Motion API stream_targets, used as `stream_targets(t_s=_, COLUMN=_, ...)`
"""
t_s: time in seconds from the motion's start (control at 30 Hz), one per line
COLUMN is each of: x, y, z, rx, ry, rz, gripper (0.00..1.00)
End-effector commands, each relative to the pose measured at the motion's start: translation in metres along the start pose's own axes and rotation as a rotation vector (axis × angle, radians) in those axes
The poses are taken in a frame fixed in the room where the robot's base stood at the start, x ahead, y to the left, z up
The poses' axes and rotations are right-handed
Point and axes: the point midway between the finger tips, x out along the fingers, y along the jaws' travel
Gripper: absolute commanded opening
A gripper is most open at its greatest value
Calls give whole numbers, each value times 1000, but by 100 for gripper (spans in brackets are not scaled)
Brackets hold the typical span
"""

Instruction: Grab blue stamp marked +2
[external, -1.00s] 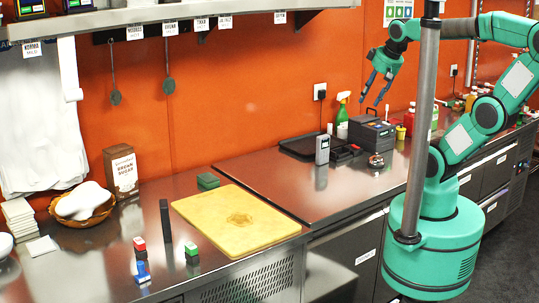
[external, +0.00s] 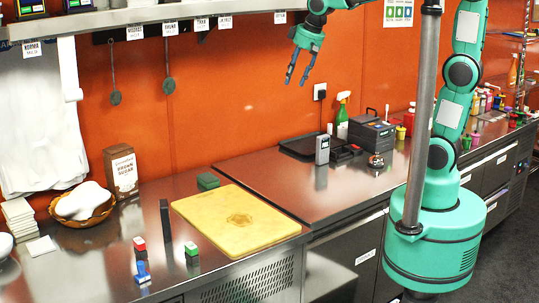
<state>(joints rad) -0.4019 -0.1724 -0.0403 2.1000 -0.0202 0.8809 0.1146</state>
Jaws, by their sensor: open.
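A blue stamp (external: 142,272) stands on the steel counter at the lower left; its marking is too small to read. A red-and-white block or stamp (external: 139,244) stands just behind it. A green-and-white one (external: 191,249) stands to the right, by the yellow board. My gripper (external: 297,81) is open and empty, pointing down in the air in front of the orange wall. It is high above the middle of the counter and far from the blue stamp, up and to the right of it.
A yellow cutting board (external: 262,232) and a dark upright bar (external: 165,220) stand near the stamps. A bread basket (external: 105,214) and a brown sugar box (external: 121,171) are behind. A shelf (external: 170,14) hangs above.

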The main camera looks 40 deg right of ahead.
Motion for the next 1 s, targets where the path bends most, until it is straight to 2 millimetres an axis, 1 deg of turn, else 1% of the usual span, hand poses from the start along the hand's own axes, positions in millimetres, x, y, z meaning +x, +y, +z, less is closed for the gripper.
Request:
stream_targets(t_s=0.03, x=6, y=-13, z=-11, rx=-17, ry=-9, rz=-6, gripper=41)
stream_targets(t_s=0.17, x=20, y=-46, z=-36, rx=-50, ry=-24, rz=-20, gripper=41)
stream_targets(t_s=0.2, x=24, y=-57, z=-43, rx=-62, ry=-29, rz=-25, gripper=41)
stream_targets(t_s=0.37, x=45, y=-102, z=-69, rx=-105, ry=-49, rz=-40, gripper=41)
stream_targets(t_s=0.5, x=65, y=-144, z=-86, rx=-143, ry=-66, rz=-53, gripper=41)
stream_targets(t_s=0.67, x=90, y=-197, z=-101, rx=-187, ry=-85, rz=-66, gripper=41)
stream_targets(t_s=0.8, x=113, y=-245, z=-109, rx=-227, ry=-101, rz=-77, gripper=41)
stream_targets(t_s=0.97, x=140, y=-302, z=-111, rx=-271, ry=-119, rz=-88, gripper=41)
stream_targets(t_s=1.0, x=148, y=-317, z=-110, rx=-282, ry=-124, rz=-91, gripper=41)
